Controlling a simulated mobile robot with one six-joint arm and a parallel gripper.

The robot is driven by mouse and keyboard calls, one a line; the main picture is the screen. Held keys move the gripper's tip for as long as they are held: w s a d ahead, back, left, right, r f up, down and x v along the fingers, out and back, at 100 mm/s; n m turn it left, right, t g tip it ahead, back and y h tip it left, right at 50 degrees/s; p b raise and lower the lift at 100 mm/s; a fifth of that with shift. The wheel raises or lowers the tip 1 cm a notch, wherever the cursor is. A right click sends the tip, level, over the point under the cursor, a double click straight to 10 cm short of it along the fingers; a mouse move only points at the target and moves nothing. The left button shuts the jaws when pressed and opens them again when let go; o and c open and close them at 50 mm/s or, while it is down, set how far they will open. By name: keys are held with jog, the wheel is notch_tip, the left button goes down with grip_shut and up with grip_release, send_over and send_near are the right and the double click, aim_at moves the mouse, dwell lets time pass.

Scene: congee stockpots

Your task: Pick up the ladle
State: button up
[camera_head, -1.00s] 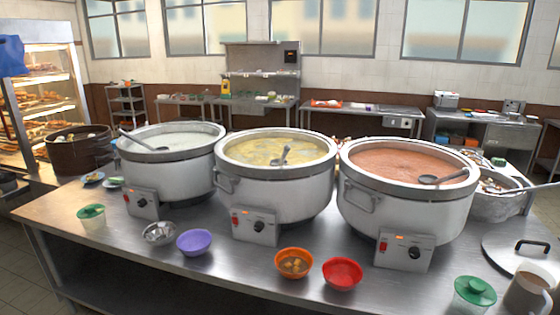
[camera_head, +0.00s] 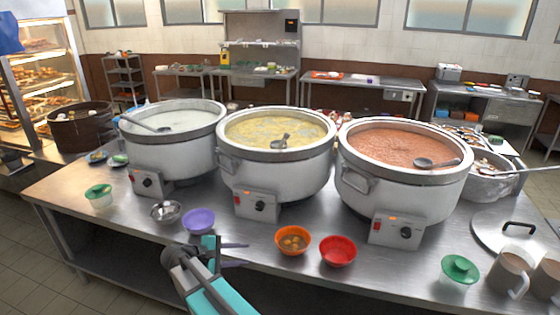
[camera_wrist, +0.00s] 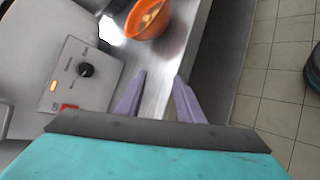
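Several dark ladles show in the head view. One (camera_head: 150,124) lies across the rim of the left pot, one (camera_head: 281,142) rests at the front rim of the middle pot, and one (camera_head: 436,163) lies at the right side of the right pot. A long-handled utensil (camera_head: 535,170) reaches out of a steel basin at the far right. My gripper (camera_head: 246,254) is low at the table's front edge, in front of the pots and away from every ladle. Its purple fingers stand apart and empty in the wrist view (camera_wrist: 161,80). No ladle is visible in the wrist view.
The left pot (camera_head: 180,158), middle pot (camera_head: 285,182) and right pot (camera_head: 400,200) stand in a row with control boxes in front. A purple bowl (camera_head: 199,221), orange bowl (camera_head: 293,241) and red bowl (camera_head: 338,250) sit near the front edge. A lid (camera_head: 500,232) lies at right.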

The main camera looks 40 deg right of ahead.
jog(key=w+d+r+h+b, duration=0.2)
jog(key=w+d+r, duration=0.2)
jog(key=r, duration=0.4)
jog(key=w+d+r+h+b, duration=0.1)
jog(key=w+d+r, duration=0.3)
jog(key=r, duration=0.5)
jog(key=m+g+h+b, duration=0.2)
jog(key=g+h+b, duration=0.1)
jog(key=g, duration=0.1)
send_near(282, 143)
jog(key=shift+d+r, duration=0.25)
jog(key=shift+d, duration=0.15)
jog(key=shift+d+p, duration=0.1)
jog(key=shift+p, duration=0.2)
jog(key=s+d+p, duration=0.1)
jog(key=d, duration=0.7)
jog(key=shift+s+d+p, duration=0.15)
jog(key=shift+s+p, duration=0.05)
jog(key=shift+p, duration=0.2)
jog(key=d+p, duration=0.1)
jog(key=d, duration=0.1)
jog(key=s+d+p, duration=0.1)
jog(key=d, duration=0.2)
